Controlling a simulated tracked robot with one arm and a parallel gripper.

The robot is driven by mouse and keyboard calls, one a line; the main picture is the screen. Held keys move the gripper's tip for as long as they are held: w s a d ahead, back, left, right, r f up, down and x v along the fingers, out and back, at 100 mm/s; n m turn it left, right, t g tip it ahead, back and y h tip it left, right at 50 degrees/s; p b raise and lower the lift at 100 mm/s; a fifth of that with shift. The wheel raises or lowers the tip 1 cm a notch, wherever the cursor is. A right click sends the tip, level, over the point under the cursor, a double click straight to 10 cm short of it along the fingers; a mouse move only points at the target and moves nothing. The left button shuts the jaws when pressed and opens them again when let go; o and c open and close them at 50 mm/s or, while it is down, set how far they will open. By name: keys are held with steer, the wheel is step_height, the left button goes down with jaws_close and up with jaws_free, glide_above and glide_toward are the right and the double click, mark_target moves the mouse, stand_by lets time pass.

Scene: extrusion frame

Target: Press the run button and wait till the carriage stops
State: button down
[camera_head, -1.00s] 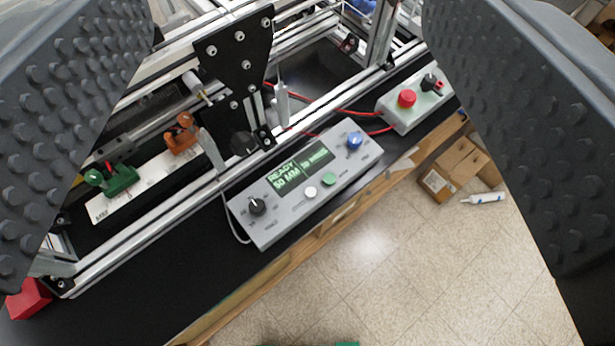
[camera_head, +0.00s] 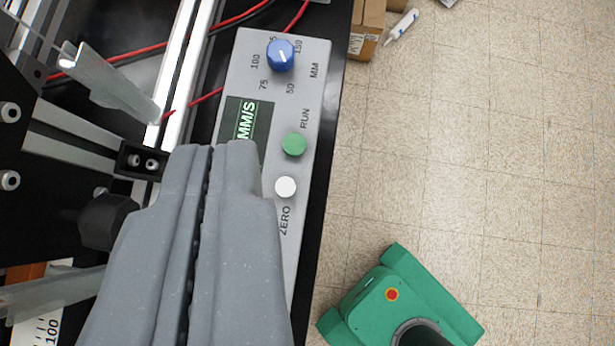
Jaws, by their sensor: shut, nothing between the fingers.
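The grey control box (camera_head: 309,75) lies along the bench edge. Its green button (camera_head: 294,144), marked RUN, stands out from the panel and is uncovered. A white button (camera_head: 286,187), marked ZERO, is just below it in the picture. The blue knob (camera_head: 281,55) is at the far end, with a speed scale around it. The display (camera_head: 245,122) reads "MM/S"; the rest is hidden by my gripper. My gripper (camera_head: 210,148) is shut and empty, in front of the box, its tips left of the RUN button in the picture and apart from it. The carriage plate (camera_head: 12,150) shows only partly at left.
Aluminium rails (camera_head: 177,80) run along the left of the box. Red and black cables (camera_head: 135,55) cross them at the top. Cardboard boxes (camera_head: 366,28) stand on the floor at the top. Open tiled floor lies to the right.

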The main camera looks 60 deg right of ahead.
step_height(320, 180, down, 11)
steer(key=m+g+h+p, duration=0.1)
steer(key=m+g+h, duration=0.1)
steer(key=shift+w+d+r+m+p, duration=0.2)
steer(key=shift+d+m+p, duration=0.15)
steer(key=shift+m+p, duration=0.05)
steer(key=p, duration=0.1)
glide_above(293, 152)
step_height(293, 152, down, 7)
step_height(293, 152, down, 2)
steer(key=shift+f, duration=1)
